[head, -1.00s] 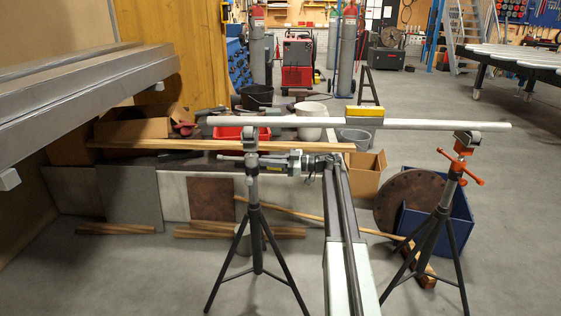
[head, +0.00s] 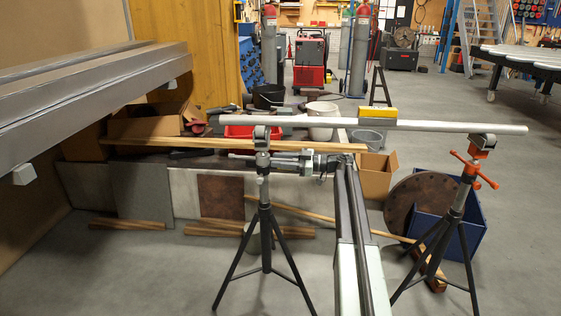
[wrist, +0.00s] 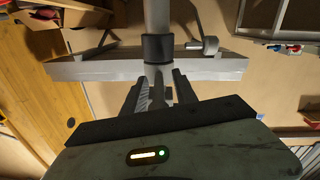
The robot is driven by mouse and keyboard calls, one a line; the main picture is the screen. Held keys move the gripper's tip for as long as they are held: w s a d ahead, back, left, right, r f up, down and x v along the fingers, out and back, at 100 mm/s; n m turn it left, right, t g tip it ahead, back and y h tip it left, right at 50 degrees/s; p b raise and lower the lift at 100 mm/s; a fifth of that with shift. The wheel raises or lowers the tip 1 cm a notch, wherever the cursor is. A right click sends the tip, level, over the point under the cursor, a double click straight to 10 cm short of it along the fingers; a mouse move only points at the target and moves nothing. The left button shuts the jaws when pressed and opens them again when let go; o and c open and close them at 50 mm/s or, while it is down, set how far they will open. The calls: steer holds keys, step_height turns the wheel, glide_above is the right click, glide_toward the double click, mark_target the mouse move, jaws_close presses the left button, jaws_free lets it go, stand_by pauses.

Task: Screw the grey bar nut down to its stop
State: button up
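The grey bar nut (head: 262,158) sits near the top of the left pipe stand (head: 265,225), under its head. A short bar points left from it in the head view. My gripper (head: 280,160) comes in from the right at the nut's height. In the wrist view my gripper (wrist: 160,80) has its two fingers apart, pointing at the post just by the collar. Whether they touch it is unclear.
A long pale pipe (head: 450,127) lies across both stands and carries a yellow block (head: 378,113). The right stand (head: 450,225) has an orange bar nut (head: 474,168). A grey steel rack (head: 90,90) fills the left. Wooden strips (head: 190,145) lie behind the left stand.

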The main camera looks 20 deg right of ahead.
steer(key=v, duration=0.7)
steer(key=shift+s+d, duration=0.1)
steer(key=shift+d, duration=0.05)
